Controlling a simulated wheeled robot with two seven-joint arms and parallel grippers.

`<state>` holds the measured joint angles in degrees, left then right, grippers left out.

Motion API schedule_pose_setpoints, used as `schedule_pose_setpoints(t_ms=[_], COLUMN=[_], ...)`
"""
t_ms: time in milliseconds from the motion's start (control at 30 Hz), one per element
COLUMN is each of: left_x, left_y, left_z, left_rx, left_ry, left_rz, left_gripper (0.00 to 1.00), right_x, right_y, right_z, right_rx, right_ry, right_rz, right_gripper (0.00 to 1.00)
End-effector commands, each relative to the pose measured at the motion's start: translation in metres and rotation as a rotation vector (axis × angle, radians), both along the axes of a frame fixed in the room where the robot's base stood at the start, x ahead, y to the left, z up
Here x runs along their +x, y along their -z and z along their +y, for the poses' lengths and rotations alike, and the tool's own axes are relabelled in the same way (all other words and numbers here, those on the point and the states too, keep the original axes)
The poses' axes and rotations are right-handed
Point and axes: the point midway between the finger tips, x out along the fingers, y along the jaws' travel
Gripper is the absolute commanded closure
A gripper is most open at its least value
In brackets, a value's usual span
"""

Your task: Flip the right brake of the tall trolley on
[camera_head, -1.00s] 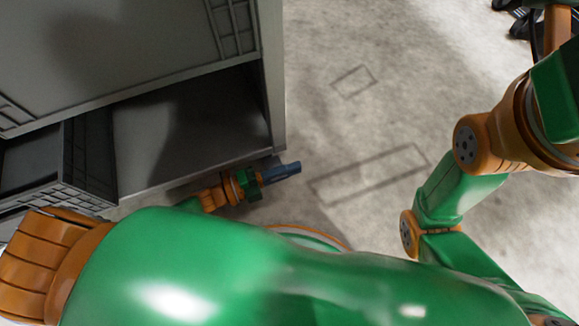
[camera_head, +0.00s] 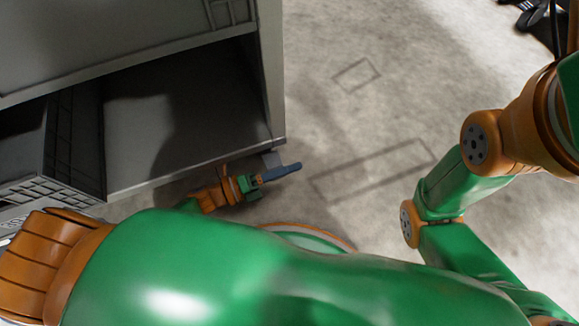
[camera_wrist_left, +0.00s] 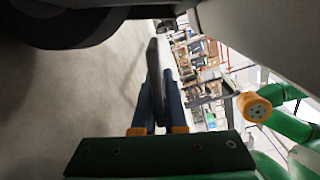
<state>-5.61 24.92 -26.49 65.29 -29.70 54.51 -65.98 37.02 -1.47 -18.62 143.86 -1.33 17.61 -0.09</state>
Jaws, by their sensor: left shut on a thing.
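The tall trolley (camera_head: 275,95) is a grey rack whose lower right corner shows in the head view. A small grey part (camera_head: 271,159) sticks out below that corner, just beside my left gripper (camera_head: 281,172). In the left wrist view a dark wheel (camera_wrist_left: 65,25) is at the top left. A thin dark grey lever (camera_wrist_left: 154,65), which looks like the right brake, runs down between the blue fingers of my left gripper (camera_wrist_left: 157,105). The fingers are shut on it. Its lower end is hidden by the fingers. My right gripper is outside both views.
A black bin (camera_head: 75,150) stands on the trolley's lower shelf (camera_head: 165,150). The concrete floor (camera_head: 340,130) to the right of the trolley is clear, with outlined rectangles on it. A dark object (camera_head: 535,12) lies at the top right. My right arm is on the right side.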

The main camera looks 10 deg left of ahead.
Motion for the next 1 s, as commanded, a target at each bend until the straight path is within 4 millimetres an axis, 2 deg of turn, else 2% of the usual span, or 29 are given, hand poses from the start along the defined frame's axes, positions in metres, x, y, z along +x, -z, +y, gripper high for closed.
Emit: schedule_pose_setpoints(t_ms=[333, 400, 467, 767, 867, 1000], left_x=[0.001, 0.001, 0.001, 0.000, -0.007, -0.025], left_y=[0.001, 0.001, 0.001, 0.000, -0.001, -0.001], left_z=[0.001, 0.001, 0.001, 0.001, 0.013, 0.039], left_rx=[0.007, 0.007, 0.005, 0.004, 0.007, 0.008], left_ry=[-0.003, -0.003, -0.003, -0.002, -0.002, -0.003], left_rz=[-0.004, -0.004, -0.004, -0.003, -0.002, 0.000], left_gripper=[1.00, 0.77, 0.60, 0.60, 0.60, 0.60], right_x=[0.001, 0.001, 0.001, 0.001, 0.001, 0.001], right_y=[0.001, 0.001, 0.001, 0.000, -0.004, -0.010], right_z=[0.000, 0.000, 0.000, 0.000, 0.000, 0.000], right_rx=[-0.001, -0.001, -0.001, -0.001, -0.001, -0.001], right_ry=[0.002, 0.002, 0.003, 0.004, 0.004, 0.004], right_rz=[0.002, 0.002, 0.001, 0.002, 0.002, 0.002], right_gripper=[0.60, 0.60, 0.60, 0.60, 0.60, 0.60])
